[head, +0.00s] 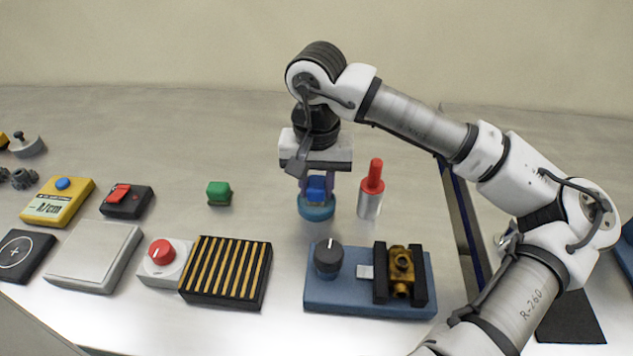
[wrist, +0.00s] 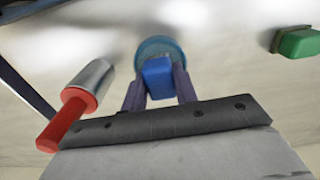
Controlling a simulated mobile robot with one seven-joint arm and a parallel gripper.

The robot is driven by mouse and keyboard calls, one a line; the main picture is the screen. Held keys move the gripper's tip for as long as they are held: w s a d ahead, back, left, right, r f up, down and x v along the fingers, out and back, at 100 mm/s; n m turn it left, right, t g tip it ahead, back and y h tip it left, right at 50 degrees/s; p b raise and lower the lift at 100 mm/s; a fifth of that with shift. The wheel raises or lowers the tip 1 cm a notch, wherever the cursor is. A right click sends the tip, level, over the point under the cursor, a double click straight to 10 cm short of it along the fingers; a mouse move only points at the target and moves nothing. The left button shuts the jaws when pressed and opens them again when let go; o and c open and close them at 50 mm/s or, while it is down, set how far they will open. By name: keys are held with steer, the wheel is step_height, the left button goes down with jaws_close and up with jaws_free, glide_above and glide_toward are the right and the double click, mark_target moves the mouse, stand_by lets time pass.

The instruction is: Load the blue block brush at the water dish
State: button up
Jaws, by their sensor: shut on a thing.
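The blue block brush (head: 317,184) is held between the fingers of my gripper (head: 317,190), which points straight down. In the wrist view the blue block (wrist: 158,77) sits between both fingers (wrist: 158,92). Right beneath it is the round blue-teal water dish (head: 317,212), whose rim also shows behind the block in the wrist view (wrist: 160,45). The block's lower end is over the dish; I cannot tell whether it touches the water. The brush's underside is hidden.
A red-handled metal cylinder (head: 371,190) stands close at right. A green block (head: 219,192) lies to the left. In front is a blue base with a knob and brass fitting (head: 340,304). A black-and-gold slotted block (head: 226,272) is front left. Bare table lies behind the dish.

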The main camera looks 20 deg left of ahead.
steer(key=shift+f+b, duration=0.4)
steer(key=shift+b, duration=0.35)
stand_by(2.0)
steer(key=shift+r, duration=0.15)
steer(key=shift+r+p, duration=1.75)
steer(key=shift+r, duration=1.7)
